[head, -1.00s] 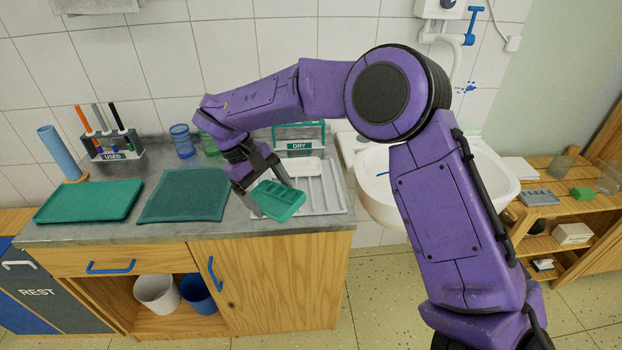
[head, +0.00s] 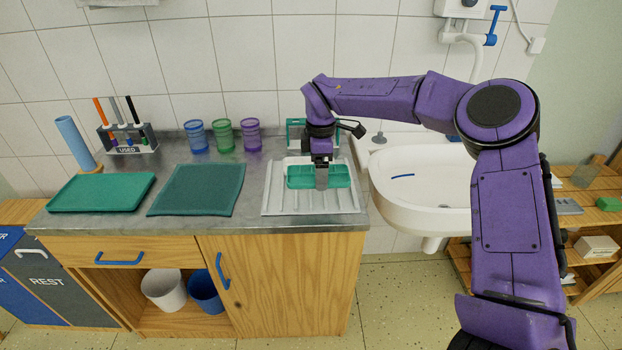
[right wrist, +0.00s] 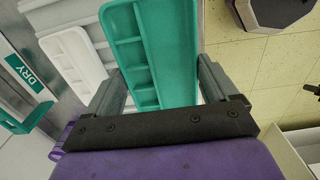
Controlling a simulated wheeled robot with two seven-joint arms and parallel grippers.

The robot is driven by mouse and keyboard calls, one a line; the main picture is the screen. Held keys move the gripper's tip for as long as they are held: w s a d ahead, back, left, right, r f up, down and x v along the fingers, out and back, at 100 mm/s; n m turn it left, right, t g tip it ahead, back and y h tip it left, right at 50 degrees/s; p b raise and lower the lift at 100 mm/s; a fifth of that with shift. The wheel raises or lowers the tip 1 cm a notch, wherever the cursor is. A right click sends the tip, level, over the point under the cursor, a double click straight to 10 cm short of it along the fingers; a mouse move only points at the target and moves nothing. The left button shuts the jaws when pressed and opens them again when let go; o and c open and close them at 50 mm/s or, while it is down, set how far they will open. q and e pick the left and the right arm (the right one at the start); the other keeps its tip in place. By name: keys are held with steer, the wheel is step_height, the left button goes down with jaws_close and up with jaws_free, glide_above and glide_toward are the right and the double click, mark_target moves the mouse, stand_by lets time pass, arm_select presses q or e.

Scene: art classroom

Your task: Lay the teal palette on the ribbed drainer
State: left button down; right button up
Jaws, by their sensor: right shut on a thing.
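The teal palette (head: 334,180) is in my right gripper (head: 322,184), over the ribbed drainer (head: 268,208) on the counter. I cannot tell whether it touches the ribs. In the head view it looks about level, its long side running left to right. In the right wrist view the palette (right wrist: 165,50) lies between the two fingers of my right gripper (right wrist: 160,85), its wells facing left. A white palette (right wrist: 75,55) is beside it there; in the head view it is mostly hidden behind the teal one. My left gripper is not in view.
A teal DRY rack (head: 296,130) stands behind the drainer. Left of it are several coloured cups (head: 222,136), a dark teal mat (head: 197,190), a green tray (head: 100,192) and a USED brush holder (head: 128,140). The white sink (head: 425,200) is close on the right.

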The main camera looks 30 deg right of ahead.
mark_target(312, 172)
steer(key=w+f, duration=0.1)
steer(key=f, duration=0.1)
steer(key=w+f, duration=0.1)
steer(key=w, duration=0.1)
steer(key=shift+a+f+p, duration=0.15)
steer(key=shift+f+p, duration=0.2)
step_height(312, 172, down, 3)
steer(key=shift+w+f+p, duration=0.1)
steer(key=shift+f+p, duration=0.05)
steer(key=shift+p, duration=0.55)
steer(key=shift+f, duration=0.15)
steer(key=shift+f+b, duration=0.1)
steer(key=shift+b, duration=0.25)
steer(key=o, duration=0.8)
